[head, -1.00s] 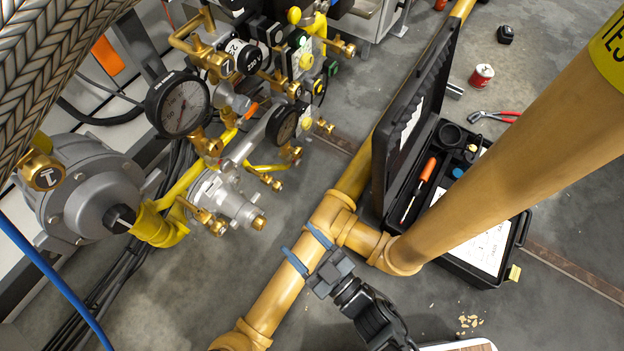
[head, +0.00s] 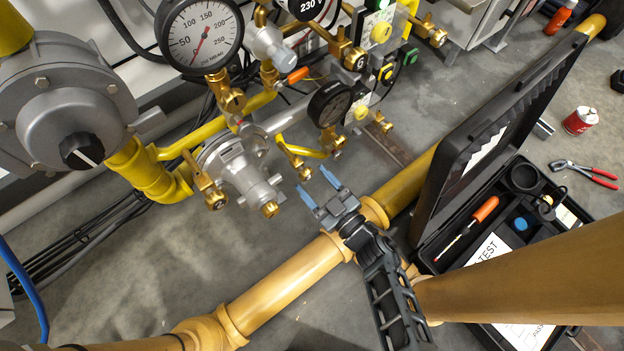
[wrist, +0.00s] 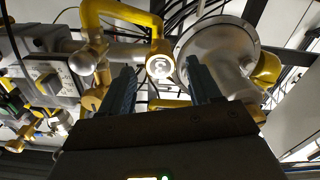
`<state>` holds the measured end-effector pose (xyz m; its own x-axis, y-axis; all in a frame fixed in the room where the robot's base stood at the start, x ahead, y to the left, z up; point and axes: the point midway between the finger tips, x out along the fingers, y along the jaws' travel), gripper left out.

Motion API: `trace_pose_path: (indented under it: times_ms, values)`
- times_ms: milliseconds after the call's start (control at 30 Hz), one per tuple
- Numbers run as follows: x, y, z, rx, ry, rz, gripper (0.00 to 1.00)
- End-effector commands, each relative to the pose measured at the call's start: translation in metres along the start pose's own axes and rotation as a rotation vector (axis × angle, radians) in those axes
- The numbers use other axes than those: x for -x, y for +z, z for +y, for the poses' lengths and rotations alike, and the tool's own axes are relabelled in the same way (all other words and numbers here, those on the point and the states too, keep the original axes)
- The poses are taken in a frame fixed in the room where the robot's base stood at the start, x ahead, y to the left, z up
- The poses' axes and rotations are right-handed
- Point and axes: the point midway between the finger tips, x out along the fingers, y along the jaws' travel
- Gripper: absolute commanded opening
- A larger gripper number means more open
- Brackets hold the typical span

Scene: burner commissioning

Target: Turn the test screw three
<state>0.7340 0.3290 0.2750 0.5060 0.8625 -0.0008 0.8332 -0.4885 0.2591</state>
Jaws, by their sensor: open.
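A round brass screw end marked 3 (wrist: 160,67) faces the camera in the wrist view, below a yellow pipe bend. It shows between my two finger tips in that picture, past them. In the head view I cannot tell for sure which brass fitting it is. My gripper (head: 317,186) is open and empty, with blue fingers pointing towards the fittings beside the silver regulator (head: 238,165). It also shows in the wrist view (wrist: 158,82). A gap shows between the fingers and the fittings in the head view.
A large gauge (head: 202,36) and a smaller gauge (head: 330,104) sit among brass fittings. A thick yellow pipe (head: 290,277) runs low beneath my arm. An open black case (head: 490,120) with tools stands right. Pliers (head: 585,172) and a red can (head: 580,121) lie on the floor.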

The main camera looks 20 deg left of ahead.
Motion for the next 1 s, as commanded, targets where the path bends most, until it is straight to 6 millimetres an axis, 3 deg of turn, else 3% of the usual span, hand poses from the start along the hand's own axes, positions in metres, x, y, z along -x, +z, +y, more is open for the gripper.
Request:
trace_pose_path:
  times_ms: [200,467,1000]
  values:
    - [-0.017,0.001,0.0,0.0,0.0,0.001,0.63]
    - [-0.019,-0.001,0.0,-0.001,0.002,0.0,0.63]
    - [-0.018,0.0,0.0,-0.001,0.001,0.0,0.13]
